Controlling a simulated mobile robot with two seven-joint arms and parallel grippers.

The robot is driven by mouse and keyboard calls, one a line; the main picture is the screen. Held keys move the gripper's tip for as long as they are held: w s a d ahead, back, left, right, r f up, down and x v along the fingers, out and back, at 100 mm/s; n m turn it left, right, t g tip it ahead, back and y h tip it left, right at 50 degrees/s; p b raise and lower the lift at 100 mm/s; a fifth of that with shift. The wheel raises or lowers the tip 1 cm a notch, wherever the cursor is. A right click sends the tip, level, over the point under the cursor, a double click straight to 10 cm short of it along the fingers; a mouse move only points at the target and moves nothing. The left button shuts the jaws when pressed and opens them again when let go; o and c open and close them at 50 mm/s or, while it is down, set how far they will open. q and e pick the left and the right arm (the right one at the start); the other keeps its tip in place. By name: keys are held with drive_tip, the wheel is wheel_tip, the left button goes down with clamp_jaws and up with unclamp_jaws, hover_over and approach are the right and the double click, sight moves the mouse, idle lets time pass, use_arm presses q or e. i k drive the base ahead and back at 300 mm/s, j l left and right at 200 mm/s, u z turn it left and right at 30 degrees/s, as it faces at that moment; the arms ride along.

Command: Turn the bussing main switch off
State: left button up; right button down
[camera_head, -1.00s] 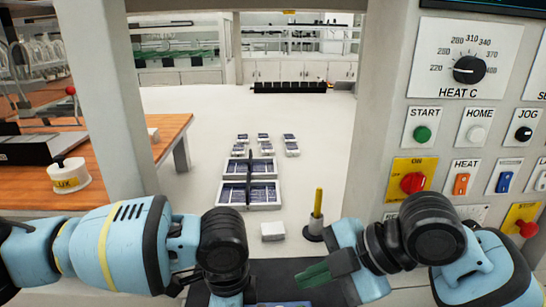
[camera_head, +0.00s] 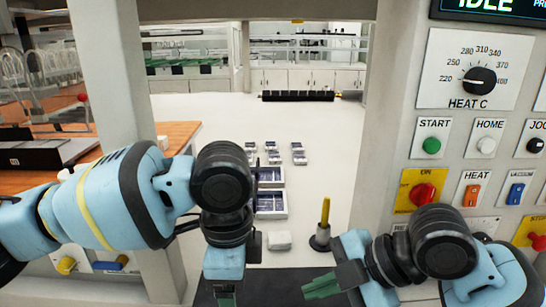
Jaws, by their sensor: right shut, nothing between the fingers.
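A red rotary knob on a yellow plate (camera_head: 423,195) sits on the control panel at the right; its small label is hard to read. I cannot tell whether this is the bussing main switch. My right gripper (camera_head: 322,287) is in front of the panel, below and left of the red knob and apart from it. Its green fingers are shut with nothing between them and point left. My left gripper (camera_head: 226,299) hangs down at the bottom edge, far left of the panel. Its fingers are mostly cut off by the frame.
The panel also carries a HEAT C dial (camera_head: 480,81), a green START button (camera_head: 431,146), an orange HEAT rocker (camera_head: 472,195), a blue VACUUM rocker (camera_head: 516,193) and a display (camera_head: 488,6) reading IDLE. A yellow rod on a black base (camera_head: 321,238) and trays of cells (camera_head: 270,205) are beyond my arms.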

sight(422, 193)
drive_tip(key=k, duration=1.5)
